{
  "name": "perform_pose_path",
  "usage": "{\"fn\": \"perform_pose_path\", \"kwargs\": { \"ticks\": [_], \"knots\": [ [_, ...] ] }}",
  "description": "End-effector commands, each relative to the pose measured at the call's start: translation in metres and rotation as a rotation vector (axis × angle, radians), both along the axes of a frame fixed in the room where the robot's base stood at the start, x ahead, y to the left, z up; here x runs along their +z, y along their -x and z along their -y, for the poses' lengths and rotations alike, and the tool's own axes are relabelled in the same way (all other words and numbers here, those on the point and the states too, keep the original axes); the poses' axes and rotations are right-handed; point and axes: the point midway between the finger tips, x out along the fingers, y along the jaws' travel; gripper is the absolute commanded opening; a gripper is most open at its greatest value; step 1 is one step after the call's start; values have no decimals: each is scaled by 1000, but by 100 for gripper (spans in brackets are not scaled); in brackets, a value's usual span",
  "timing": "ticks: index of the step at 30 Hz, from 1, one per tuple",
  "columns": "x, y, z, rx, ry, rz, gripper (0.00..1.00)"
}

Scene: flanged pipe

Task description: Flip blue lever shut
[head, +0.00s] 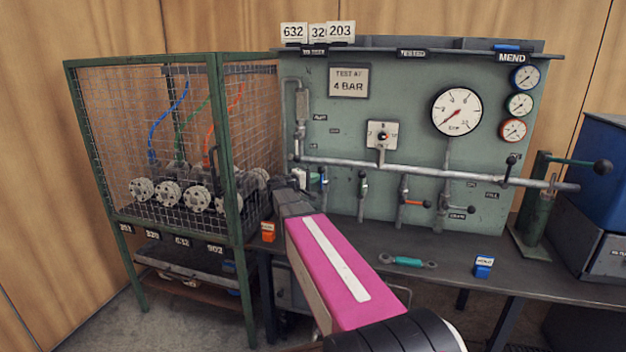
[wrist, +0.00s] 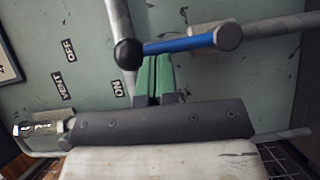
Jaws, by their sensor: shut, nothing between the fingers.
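The blue lever (wrist: 182,44) shows in the wrist view as a blue bar with a black ball knob (wrist: 128,53) at its left end and a grey pivot (wrist: 228,37) at its right end. My gripper (wrist: 154,62) has its green fingers shut together, empty. Their tips are right at the lever's lower edge, near the knob; I cannot tell whether they touch. In the head view my pink arm reaches to the panel's lower left. There the wrist and the pipe fittings crowd together, and the lever is mostly hidden.
A grey pipe (head: 430,171) runs across the green panel (head: 420,95), with several other levers, including an orange-handled one (head: 413,202), below it. A mesh cage (head: 170,140) stands close on the left. A teal-handled tool (head: 408,261) and a blue block (head: 483,267) are on the bench.

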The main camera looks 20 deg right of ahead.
Motion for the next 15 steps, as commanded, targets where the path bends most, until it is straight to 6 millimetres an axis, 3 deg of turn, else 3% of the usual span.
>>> {"fn": "perform_pose_path", "kwargs": {
  "ticks": [15],
  "knots": [
    [4, 7, 10, -3, -126, 85, 0]
  ]
}}
